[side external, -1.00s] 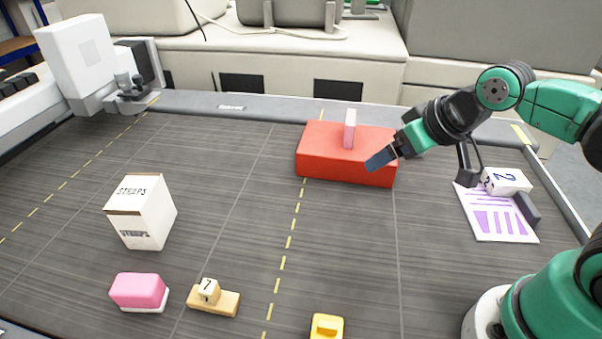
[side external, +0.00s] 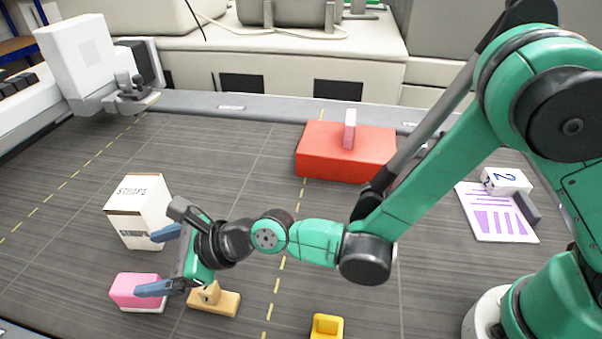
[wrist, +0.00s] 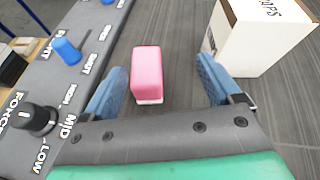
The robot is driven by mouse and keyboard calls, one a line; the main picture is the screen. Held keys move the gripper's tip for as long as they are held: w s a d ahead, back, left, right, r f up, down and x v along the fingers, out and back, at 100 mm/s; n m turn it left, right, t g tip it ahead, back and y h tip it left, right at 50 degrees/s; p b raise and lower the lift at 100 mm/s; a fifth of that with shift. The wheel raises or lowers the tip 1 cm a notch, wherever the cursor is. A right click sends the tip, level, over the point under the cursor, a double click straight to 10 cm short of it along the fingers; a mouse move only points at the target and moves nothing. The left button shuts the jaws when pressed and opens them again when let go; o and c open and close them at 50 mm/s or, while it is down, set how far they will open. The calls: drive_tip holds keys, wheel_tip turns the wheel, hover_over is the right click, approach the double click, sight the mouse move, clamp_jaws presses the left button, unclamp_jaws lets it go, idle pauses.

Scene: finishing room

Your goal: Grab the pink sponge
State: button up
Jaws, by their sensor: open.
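The pink sponge (side external: 133,287) is a small pink block with a white underside, lying on the dark table at the front left. In the wrist view the sponge (wrist: 147,72) lies ahead, between the lines of the two blue fingers. My gripper (side external: 158,262) is open and empty. In the side view its nearer finger overlaps the sponge's right part; I cannot tell whether they touch. The farther finger is in front of the white straps box (side external: 140,212).
A wooden block with a numbered cube (side external: 215,299) is partly hidden behind my gripper. A yellow block (side external: 326,327) lies at the front. A red box (side external: 322,160) bears a pink upright block (side external: 350,130). A control panel (wrist: 70,80) borders the table.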

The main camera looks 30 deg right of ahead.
sight(123, 282)
drive_tip(key=shift+s+a+f+m, duration=0.45)
drive_tip(key=shift+a+f+m, duration=0.15)
drive_tip(key=shift+a+m, duration=0.15)
drive_tip(key=shift+w+a+f+y, duration=0.1)
drive_tip(key=shift+a+f+y, duration=0.05)
drive_tip(key=shift+a+y, duration=0.15)
drive_tip(key=shift+x, duration=2.45)
drive_tip(key=shift+d, duration=0.1)
clamp_jaws()
